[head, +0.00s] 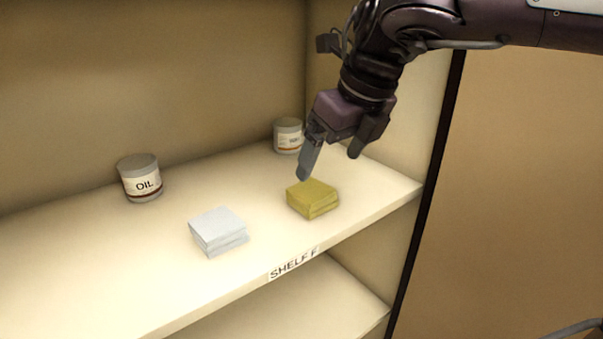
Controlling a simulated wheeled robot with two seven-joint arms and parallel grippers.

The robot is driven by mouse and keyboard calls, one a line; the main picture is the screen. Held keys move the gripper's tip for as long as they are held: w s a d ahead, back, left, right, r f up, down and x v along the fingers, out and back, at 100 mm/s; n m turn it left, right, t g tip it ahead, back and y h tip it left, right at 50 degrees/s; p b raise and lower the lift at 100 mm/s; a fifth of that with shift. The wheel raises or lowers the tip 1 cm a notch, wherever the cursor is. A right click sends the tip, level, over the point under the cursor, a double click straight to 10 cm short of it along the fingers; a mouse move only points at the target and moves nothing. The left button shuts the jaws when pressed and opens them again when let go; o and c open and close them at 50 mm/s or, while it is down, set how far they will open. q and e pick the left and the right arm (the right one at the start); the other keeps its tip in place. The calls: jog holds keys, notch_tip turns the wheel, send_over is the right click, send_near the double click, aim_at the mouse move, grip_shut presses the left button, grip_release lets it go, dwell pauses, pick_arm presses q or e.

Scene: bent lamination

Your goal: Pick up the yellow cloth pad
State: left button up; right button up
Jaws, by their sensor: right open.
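The yellow cloth pad (313,199) is a folded square stack lying on the shelf near its front edge, right of the middle of the head view. My right gripper (330,166) comes down from the upper right with its fingers apart and nothing between them. Its left fingertip shows just above the pad's back edge, and the other finger is farther right. I cannot tell whether the fingertip touches the pad. My left gripper is not in view.
A white folded pad (218,232) lies left of the yellow one. An OIL can (140,179) stands at the back left, another can (288,136) behind the gripper. The shelf (90,260) has a front label and a wall on the right. Its left part is clear.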

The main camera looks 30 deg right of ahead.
aim_at(315, 191)
jog(key=shift+x, duration=0.75)
jog(key=shift+s+a+f, duration=0.15)
jog(key=shift+f, duration=0.25)
jog(key=shift+a+f+p, duration=0.1)
jog(key=shift+f+p, duration=0.25)
jog(key=shift+p, duration=0.25)
jog(key=p+x, duration=0.1)
jog(key=x, duration=0.3)
jog(key=shift+a+r+p, duration=0.1)
jog(key=shift+p, duration=0.25)
jog(key=shift+w+f, duration=0.4)
jog(key=shift+w, duration=0.05)
jog(key=shift+s+r, duration=0.1)
jog(key=shift+s, duration=0.05)
jog(key=c, duration=0.3)
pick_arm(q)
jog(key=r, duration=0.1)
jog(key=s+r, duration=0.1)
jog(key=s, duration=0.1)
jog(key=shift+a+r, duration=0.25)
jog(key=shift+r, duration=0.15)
pick_arm(e)
jog(key=c, duration=0.8)
